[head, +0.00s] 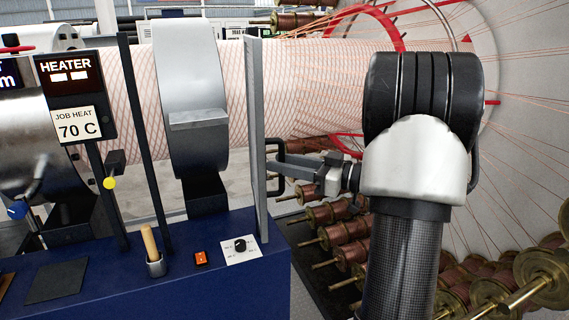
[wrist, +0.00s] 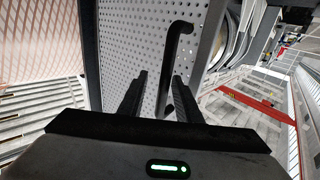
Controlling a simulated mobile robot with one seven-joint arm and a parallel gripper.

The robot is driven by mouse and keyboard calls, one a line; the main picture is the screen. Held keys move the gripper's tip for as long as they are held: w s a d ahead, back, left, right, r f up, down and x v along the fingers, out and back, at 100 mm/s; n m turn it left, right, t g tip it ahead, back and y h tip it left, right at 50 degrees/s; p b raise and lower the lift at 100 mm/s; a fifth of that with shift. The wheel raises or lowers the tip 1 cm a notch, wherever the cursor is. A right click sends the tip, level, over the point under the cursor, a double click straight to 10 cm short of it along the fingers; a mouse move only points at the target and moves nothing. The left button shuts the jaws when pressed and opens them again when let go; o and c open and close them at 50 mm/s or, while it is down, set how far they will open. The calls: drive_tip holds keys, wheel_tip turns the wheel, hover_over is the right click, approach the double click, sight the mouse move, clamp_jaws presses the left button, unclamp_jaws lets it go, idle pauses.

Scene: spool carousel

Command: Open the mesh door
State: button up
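The mesh door (head: 257,140) stands upright and shows nearly edge-on in the head view, at the right end of the blue bench. In the wrist view it is a grey perforated panel (wrist: 122,45) in a dark frame. Its black bar handle (wrist: 181,40) stands off the panel and also shows in the head view (head: 281,147). My gripper (head: 283,169) reaches in from the right at handle height. In the wrist view my gripper (wrist: 160,76) is open, with the handle between its fingers, closer to the right finger. Whether a finger touches it, I cannot tell.
The blue bench (head: 225,285) carries a wooden-handled lever (head: 150,243), an orange switch (head: 201,258) and a dial (head: 240,246). A grey ring-shaped guard (head: 195,90) surrounds the braided tube (head: 320,80). Several copper spools (head: 330,212) stand below and behind my arm.

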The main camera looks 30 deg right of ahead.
drive_tip(key=b+v, duration=0.2)
drive_tip(key=v, duration=1.5)
drive_tip(key=shift+s, duration=0.15)
drive_tip(key=shift+d, duration=0.15)
